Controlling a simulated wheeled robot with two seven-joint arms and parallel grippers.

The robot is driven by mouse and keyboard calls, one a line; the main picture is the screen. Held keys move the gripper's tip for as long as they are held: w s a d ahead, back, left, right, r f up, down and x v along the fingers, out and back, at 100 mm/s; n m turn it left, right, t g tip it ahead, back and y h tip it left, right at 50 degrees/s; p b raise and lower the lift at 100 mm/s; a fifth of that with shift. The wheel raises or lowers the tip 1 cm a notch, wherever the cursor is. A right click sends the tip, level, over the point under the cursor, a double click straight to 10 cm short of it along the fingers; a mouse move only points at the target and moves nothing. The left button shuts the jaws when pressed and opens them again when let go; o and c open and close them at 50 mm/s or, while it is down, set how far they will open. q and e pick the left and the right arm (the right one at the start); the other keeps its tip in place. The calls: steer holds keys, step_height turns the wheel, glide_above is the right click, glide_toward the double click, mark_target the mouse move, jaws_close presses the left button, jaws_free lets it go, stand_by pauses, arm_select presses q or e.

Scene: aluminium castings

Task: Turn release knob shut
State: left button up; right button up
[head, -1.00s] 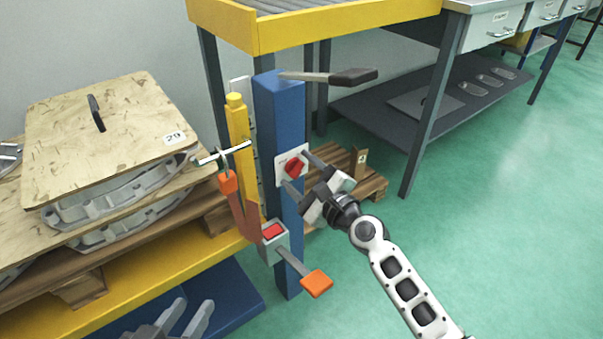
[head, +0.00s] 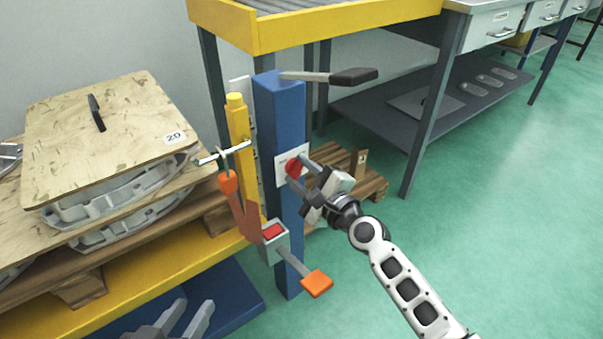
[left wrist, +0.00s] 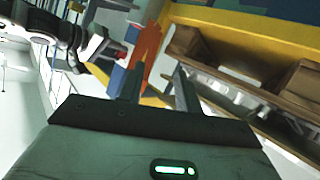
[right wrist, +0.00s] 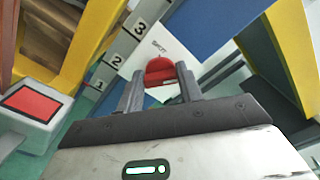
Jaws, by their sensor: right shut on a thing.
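The red release knob (head: 292,167) sits on a white plate (head: 281,173) on the blue post (head: 279,110). In the right wrist view the knob (right wrist: 160,72) lies between the fingertips, with a printed word on the plate partly legible above it. My right gripper (head: 298,170) is shut on the knob, one finger on each side. My left gripper (head: 190,318) is low at the bottom of the head view, apart from the post. Its two fingers stand apart with nothing between them, and they also show in the left wrist view (left wrist: 155,85).
Below the knob are a grey box with a red button (head: 273,231) and an orange pedal (head: 316,283). A black-handled lever (head: 352,76) juts from the post top. Stacked castings under a plywood board (head: 110,120) stand left. Green floor at right is clear.

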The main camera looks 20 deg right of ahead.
steer(key=n, duration=0.4)
steer(key=shift+n, duration=0.3)
steer(key=n, duration=0.2)
steer(key=shift+f+n+p, duration=0.1)
steer(key=shift+n+p, duration=0.2)
steer(key=shift+p, duration=0.05)
steer(key=shift+n, duration=0.9)
steer(key=shift+n+p, duration=0.55)
steer(key=shift+n, duration=0.45)
steer(key=shift+n+p, duration=0.35)
steer(key=shift+n, duration=0.45)
steer(key=shift+d+f+n+p, duration=0.15)
steer(key=shift+n+p, duration=0.45)
steer(key=shift+n, duration=1)
arm_select(q)
steer(key=shift+s+a+f+g+y, duration=0.1)
steer(key=shift+a+f+g+y, duration=0.15)
steer(key=shift+f+g, duration=0.3)
steer(key=shift+s+a+f+g+y, duration=0.1)
steer(key=shift+a+f+g+y, duration=0.15)
steer(key=shift+f+g, duration=0.3)
steer(key=shift+w, duration=0.15)
steer(key=shift+f, duration=0.1)
arm_select(e)
steer(key=o, duration=1)
